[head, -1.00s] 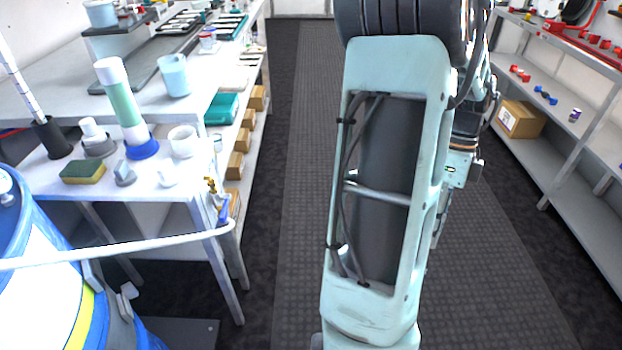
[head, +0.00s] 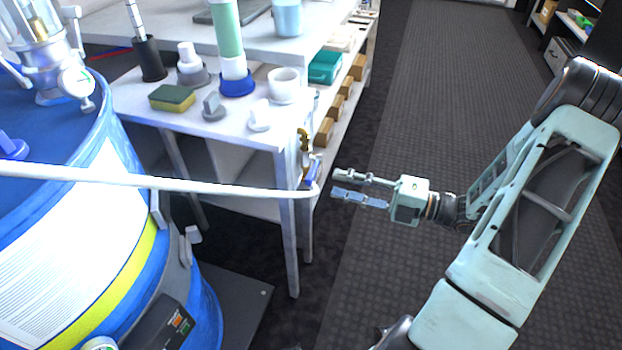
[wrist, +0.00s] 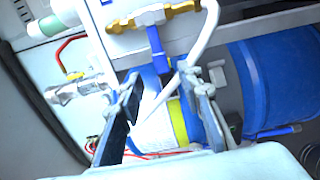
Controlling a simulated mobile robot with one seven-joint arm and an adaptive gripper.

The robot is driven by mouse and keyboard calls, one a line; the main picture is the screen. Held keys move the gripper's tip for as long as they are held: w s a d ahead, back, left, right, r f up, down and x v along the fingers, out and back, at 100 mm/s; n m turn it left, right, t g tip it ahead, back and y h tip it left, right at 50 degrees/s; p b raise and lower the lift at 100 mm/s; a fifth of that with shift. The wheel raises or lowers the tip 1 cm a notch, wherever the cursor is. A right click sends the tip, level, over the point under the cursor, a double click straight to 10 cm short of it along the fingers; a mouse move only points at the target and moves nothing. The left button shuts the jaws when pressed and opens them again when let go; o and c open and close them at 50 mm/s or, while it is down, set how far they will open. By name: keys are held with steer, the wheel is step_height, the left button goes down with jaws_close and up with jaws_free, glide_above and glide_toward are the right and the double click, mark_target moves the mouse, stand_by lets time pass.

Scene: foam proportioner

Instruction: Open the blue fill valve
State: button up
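The blue valve handle (head: 312,174) is at the table's front right corner, by the end of the white pipe (head: 150,181), with brass fittings (head: 303,142) just above it. The blue handle also shows in the wrist view (wrist: 156,48), below a brass-coloured part (wrist: 150,18). My gripper (head: 336,183) is open and empty, a short way right of the handle in the head view. In the wrist view my gripper's two fingers (wrist: 160,88) stand apart on either side of the blue handle's line, with the white pipe crossing near the right finger. Contact is not visible.
A large blue drum (head: 190,285) stands at left. The white table (head: 130,100) carries a sponge (head: 172,97), a green-and-white cylinder (head: 229,40) and cups. The dark floor aisle (head: 440,90) is clear at right.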

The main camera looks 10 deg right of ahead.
mark_target(313, 179)
steer(key=b+x, duration=0.2)
steer(key=x, duration=0.6)
steer(key=shift+a, duration=0.2)
jaws_close()
